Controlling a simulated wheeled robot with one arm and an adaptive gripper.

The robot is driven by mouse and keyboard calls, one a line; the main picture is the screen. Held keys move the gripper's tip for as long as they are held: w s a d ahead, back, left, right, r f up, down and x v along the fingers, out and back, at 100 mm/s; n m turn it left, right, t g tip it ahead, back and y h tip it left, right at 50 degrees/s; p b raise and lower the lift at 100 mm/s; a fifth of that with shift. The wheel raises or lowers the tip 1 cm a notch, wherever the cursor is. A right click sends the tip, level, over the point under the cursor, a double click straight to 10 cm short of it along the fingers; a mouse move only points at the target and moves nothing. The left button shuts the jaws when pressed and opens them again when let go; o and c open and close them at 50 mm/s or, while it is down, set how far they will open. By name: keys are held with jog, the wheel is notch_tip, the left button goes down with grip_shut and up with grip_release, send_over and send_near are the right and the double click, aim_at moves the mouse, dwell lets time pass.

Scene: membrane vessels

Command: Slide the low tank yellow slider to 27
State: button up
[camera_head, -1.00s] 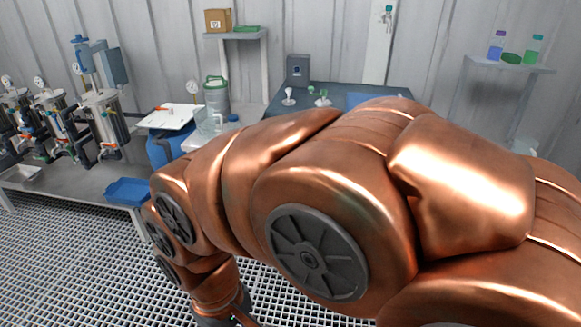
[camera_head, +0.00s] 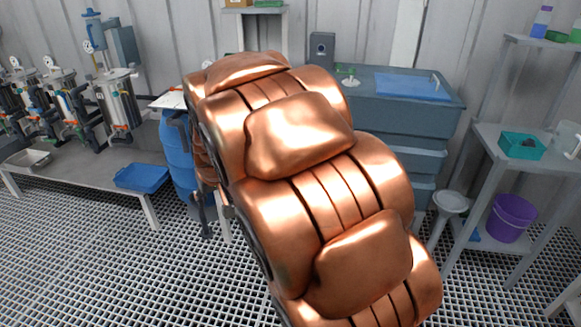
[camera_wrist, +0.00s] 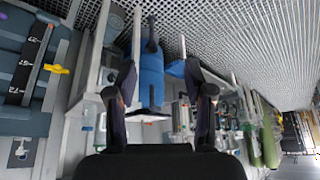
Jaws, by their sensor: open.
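The low tank's yellow slider (camera_wrist: 56,68) shows at the left of the wrist view, beside a dark scale strip (camera_wrist: 30,63) with small white numbers. It sits near the middle of the strip; the numbers are too small to read surely. The strip is on a blue-grey tank (camera_wrist: 65,40). My gripper (camera_wrist: 160,92) is open and empty, its two dark fingers apart, well to the right of the slider in that view. In the head view a blue-grey tank (camera_head: 400,118) stands behind my arm, and the slider is not visible there.
A blue barrel (camera_head: 178,160) stands left of my arm, and it also shows between my fingers (camera_wrist: 151,72). A bench with vessels and a blue tray (camera_head: 142,178) is at left. A shelf with a purple bucket (camera_head: 510,218) is at right. The grating floor at front left is clear.

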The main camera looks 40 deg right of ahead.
jog(key=w+d+f+m+t+h+b, duration=0.1)
jog(key=w+d+f+t+h+b, duration=0.35)
jog(key=w+d, duration=0.65)
jog(key=w+d+f+m+t+h+b, duration=0.1)
jog(key=w+d+f+b, duration=0.5)
jog(key=w+d, duration=0.5)
jog(key=d+f+m+h+b, duration=0.2)
jog(key=d+f+h+b, duration=0.2)
jog(key=d+f, duration=0.5)
jog(key=d+f+m+h+b, duration=0.3)
jog(key=d+f+h+b, duration=0.15)
jog(key=d, duration=0.85)
jog(key=shift+g, duration=0.25)
jog(key=shift+f+x, duration=0.2)
jog(key=shift+x, duration=1.7)
jog(key=shift+f+x, duration=0.2)
jog(key=shift+x, duration=1.7)
jog(key=shift+d, duration=0.15)
jog(key=shift+c, duration=0.3)
jog(key=shift+s+r, duration=0.15)
grip_shut()
